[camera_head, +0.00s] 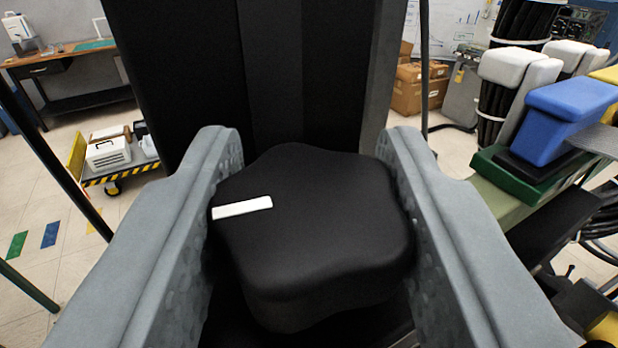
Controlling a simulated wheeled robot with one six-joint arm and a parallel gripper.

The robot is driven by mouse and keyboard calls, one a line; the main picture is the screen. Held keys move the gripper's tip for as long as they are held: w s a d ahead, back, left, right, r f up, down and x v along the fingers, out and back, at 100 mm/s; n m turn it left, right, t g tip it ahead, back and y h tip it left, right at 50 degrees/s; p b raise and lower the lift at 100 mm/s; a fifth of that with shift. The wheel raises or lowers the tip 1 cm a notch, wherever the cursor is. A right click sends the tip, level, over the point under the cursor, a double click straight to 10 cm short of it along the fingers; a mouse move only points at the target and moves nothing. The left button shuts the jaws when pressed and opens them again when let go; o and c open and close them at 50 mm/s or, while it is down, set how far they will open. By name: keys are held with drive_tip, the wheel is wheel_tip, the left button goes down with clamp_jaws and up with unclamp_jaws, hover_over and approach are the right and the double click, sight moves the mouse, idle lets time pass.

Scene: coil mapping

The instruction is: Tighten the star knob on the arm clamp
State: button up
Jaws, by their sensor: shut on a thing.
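The star knob (318,232) is black with rounded lobes and fills the lower middle of the head camera view. A short white mark (242,207) lies on its top at the left, pointing to the left edge. My gripper (312,205) has one grey finger on each side of the knob and is shut on it. The textured finger pads meet the knob's left and right sides. The arm clamp itself cannot be told apart with certainty; a dark upright column (270,75) stands right behind the knob. The knob's underside and stem are hidden.
At the right are a blue block (571,108) on a green base and white blocks (518,67), close to my right finger. A yellow-black cart (112,160) and a desk (70,62) stand at the back left. Cardboard boxes (417,88) stand behind right. Tiled floor shows at left.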

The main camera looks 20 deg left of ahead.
idle(0.3)
drive_tip(key=o, duration=1)
drive_tip(key=v, duration=1.7)
drive_tip(key=shift+s, duration=0.15)
drive_tip(key=shift+s, duration=0.1)
